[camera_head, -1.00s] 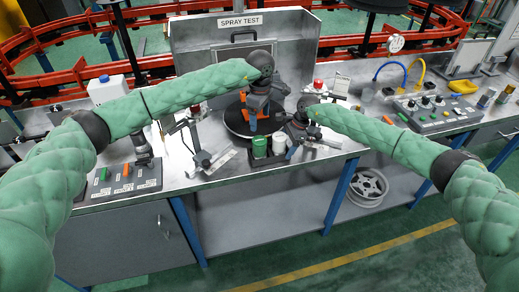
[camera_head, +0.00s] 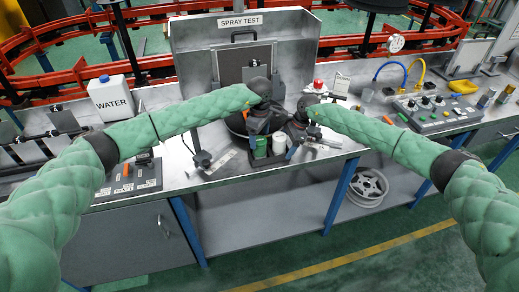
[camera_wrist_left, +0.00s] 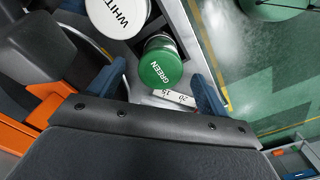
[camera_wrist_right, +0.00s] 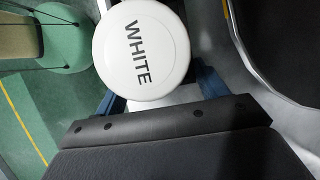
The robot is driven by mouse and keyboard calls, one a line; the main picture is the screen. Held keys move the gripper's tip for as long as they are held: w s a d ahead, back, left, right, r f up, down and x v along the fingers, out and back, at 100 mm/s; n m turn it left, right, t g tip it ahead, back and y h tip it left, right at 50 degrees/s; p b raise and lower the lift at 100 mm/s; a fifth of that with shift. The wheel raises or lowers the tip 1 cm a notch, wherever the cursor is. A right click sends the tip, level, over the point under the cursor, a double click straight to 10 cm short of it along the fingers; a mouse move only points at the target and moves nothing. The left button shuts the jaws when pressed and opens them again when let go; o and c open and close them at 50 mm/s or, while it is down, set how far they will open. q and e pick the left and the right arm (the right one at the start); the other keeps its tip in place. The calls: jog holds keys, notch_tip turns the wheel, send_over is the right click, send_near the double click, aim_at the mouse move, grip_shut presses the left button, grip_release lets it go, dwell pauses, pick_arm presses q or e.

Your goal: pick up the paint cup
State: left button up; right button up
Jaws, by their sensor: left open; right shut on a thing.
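The green paint cup (camera_head: 260,150), with a lid marked GREEN (camera_wrist_left: 161,68), stands upright in a dark holder at the bench's front edge. The white paint cup (camera_head: 279,144) stands just to its right; its lid reads WHITE in the right wrist view (camera_wrist_right: 140,50). My left gripper (camera_head: 260,138) is open, pointing down, with its blue fingers on either side of the green cup. My right gripper (camera_head: 291,148) is shut on the white cup, its fingers at the cup's sides. The lids partly hide the cup bodies in the wrist views.
A dark turntable (camera_head: 236,124) lies behind the cups, in front of the SPRAY TEST booth (camera_head: 243,48). A WATER container (camera_head: 112,98) stands at left and a control panel (camera_head: 435,113) at right. A wheel (camera_head: 366,187) lies on the lower shelf.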

aim_at(260, 140)
pick_arm(q)
jog(key=shift+f, duration=1.6)
jog(key=c, duration=1.2)
jog(key=shift+c, duration=0.3)
jog(key=shift+r, duration=0.1)
notch_tip(260, 140, up, 10)
jog(key=shift+f, duration=0.1)
pick_arm(e)
jog(key=o, duration=1.1)
